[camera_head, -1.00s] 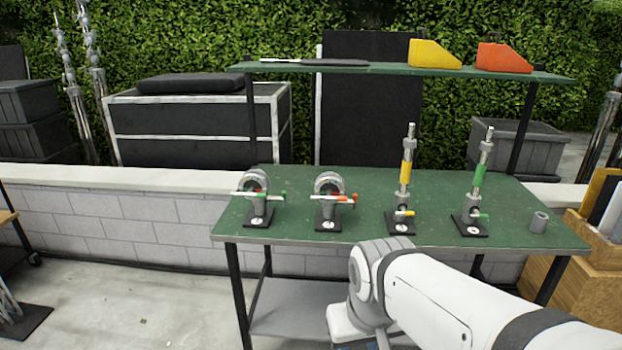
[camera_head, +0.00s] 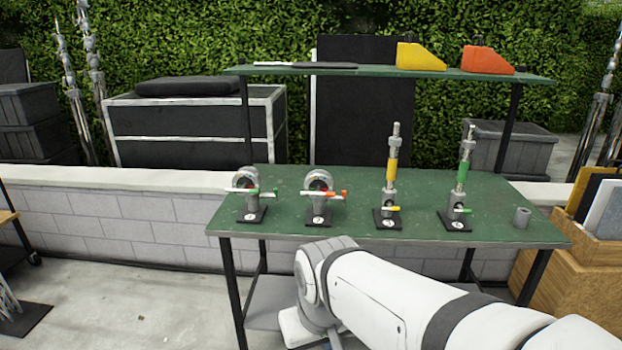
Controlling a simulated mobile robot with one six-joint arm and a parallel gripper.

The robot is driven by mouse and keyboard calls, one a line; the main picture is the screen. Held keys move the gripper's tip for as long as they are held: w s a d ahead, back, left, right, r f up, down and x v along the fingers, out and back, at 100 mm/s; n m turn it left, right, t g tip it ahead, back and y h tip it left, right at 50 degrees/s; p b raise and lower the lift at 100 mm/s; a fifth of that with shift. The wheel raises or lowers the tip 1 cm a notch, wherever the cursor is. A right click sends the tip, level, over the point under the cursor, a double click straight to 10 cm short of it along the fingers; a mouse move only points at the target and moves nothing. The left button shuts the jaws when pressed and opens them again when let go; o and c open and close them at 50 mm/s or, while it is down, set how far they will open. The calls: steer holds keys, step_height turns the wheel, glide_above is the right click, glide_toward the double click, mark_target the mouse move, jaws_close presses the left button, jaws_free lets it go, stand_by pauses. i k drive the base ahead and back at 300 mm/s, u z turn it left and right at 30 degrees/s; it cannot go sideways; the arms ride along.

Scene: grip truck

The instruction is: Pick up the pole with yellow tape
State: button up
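The pole with yellow tape (camera_head: 392,172) stands upright in a black-based holder (camera_head: 388,220) with a small yellow handle, right of the middle of the green table (camera_head: 290,232). A similar pole with green tape (camera_head: 463,172) stands upright to its right. My white arm reaches in from the lower right, in front of the table. Its visible end is below the table's front edge, and my gripper is out of view.
Two clamp-like fixtures stand on the left half of the table, one with green handles (camera_head: 248,196) and one with orange (camera_head: 319,196). A small grey cylinder (camera_head: 522,217) is near the right edge. A shelf (camera_head: 300,70) with yellow and orange wedges spans above the back.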

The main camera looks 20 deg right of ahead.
mark_target(389, 192)
steer(key=u, duration=0.05)
steer(key=k, duration=0.6)
steer(key=z, duration=1)
steer(key=i, duration=1)
steer(key=z, duration=0.05)
steer(key=k, duration=0.5)
steer(key=u, duration=0.9)
steer(key=i, duration=1.5)
steer(key=z, duration=0.1)
